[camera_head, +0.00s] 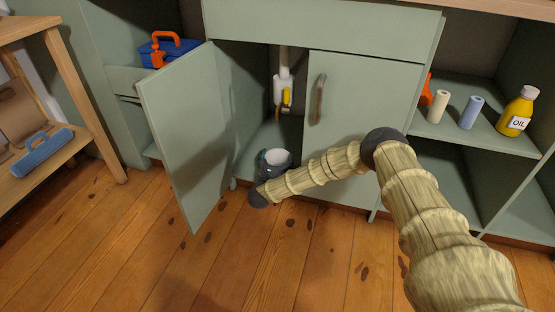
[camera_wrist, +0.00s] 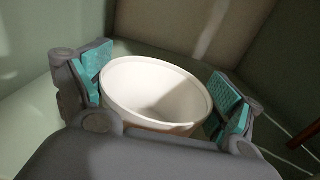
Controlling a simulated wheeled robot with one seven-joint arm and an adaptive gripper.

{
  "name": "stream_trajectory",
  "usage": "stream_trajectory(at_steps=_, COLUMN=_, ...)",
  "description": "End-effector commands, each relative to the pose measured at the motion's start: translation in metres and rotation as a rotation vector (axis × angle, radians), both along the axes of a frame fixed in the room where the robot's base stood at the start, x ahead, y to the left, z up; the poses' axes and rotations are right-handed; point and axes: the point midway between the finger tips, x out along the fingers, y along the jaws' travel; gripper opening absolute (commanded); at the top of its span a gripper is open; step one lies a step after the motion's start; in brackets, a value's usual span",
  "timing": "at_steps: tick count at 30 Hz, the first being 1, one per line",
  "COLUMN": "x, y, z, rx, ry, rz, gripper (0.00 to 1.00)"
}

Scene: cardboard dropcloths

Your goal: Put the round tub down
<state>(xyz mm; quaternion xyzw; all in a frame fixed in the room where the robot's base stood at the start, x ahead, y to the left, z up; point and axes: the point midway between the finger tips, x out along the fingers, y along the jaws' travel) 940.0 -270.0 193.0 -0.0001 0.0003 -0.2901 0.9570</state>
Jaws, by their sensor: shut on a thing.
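The round tub (camera_wrist: 155,88) is white and open-topped, and looks empty in the wrist view. My gripper (camera_wrist: 160,95) is shut on it, with a teal-padded finger at its left and right sides. In the head view the tub (camera_head: 277,155) shows as a small white rim at the opening of the lower cabinet, with my gripper (camera_head: 274,163) around it. The tub is near the cabinet floor (camera_head: 250,165). I cannot tell whether its base touches the floor, as my gripper hides its lower part.
The left cabinet door (camera_head: 188,135) stands open; the right door (camera_head: 362,125) is closed. A white and yellow item (camera_head: 284,92) is inside, above the tub. An oil bottle (camera_head: 518,110) and two rolls stand on the right shelf. A blue toolbox (camera_head: 168,50) is at the upper left.

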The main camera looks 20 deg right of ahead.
Motion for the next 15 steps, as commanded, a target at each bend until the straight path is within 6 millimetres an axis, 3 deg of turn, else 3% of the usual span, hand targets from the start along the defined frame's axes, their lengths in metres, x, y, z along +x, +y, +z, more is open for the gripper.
stream_trajectory(at_steps=4, x=-0.0001, y=-0.0001, z=-0.0043, rx=0.0, ry=0.0, rz=0.0, gripper=0.57)
stream_trajectory(at_steps=5, x=-0.0001, y=-0.0001, z=-0.0034, rx=0.0, ry=0.0, rz=0.0, gripper=0.95)
stream_trajectory(at_steps=6, x=-0.0001, y=-0.0001, z=-0.003, rx=0.0, ry=0.0, rz=0.0, gripper=1.0)
stream_trajectory(at_steps=15, x=-0.0001, y=-0.0001, z=-0.003, rx=0.0, ry=0.0, rz=0.0, gripper=1.0)
